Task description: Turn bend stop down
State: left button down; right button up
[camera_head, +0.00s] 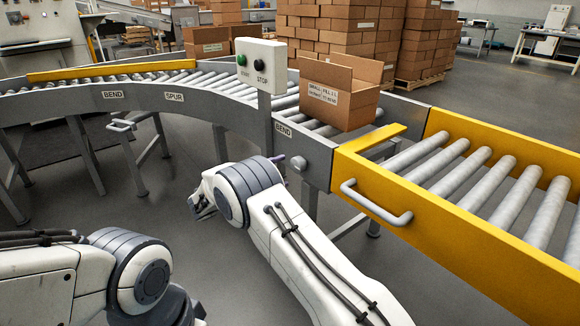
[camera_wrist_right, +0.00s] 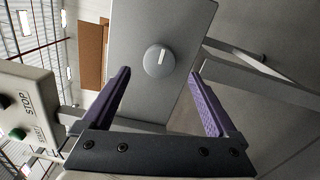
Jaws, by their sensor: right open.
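The bend stop knob (camera_head: 299,163) is a small round grey knob on the end plate of the bend conveyor, under a BEND label (camera_head: 283,130). In the right wrist view the knob (camera_wrist_right: 158,60) has a white pointer mark near its upper edge. My right gripper (camera_wrist_right: 159,73) is open, its purple fingers on either side of the knob's line and apart from it. In the head view only a purple fingertip (camera_head: 279,157) shows beside the knob; my wrist hides the rest. My left arm shows at lower left, but its gripper is out of view.
An open carton (camera_head: 340,100) sits on the bend rollers. A yellow gate section (camera_head: 400,215) with a handle is at right. A START/STOP box (camera_head: 262,66) stands on a post above the knob; it also shows in the wrist view (camera_wrist_right: 22,110).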

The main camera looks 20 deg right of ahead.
jog(key=v, duration=0.5)
jog(key=shift+p, duration=0.35)
jog(key=s+a+r+g+y, duration=0.1)
jog(key=s+a+g+y, duration=0.15)
jog(key=s+y, duration=0.75)
jog(key=s+a+n+g+y, duration=0.15)
jog(key=s+a, duration=0.25)
jog(key=s, duration=1.4)
jog(key=s+a+r+g+y, duration=0.1)
jog(key=s+a+g+y, duration=0.15)
jog(key=s+y, duration=0.8)
jog(key=s+r+h+p, duration=0.3)
jog(key=r+h+p, duration=0.1)
jog(key=r+p, duration=3)
jog(key=shift+s+a, duration=0.25)
jog(key=shift+a, duration=0.05)
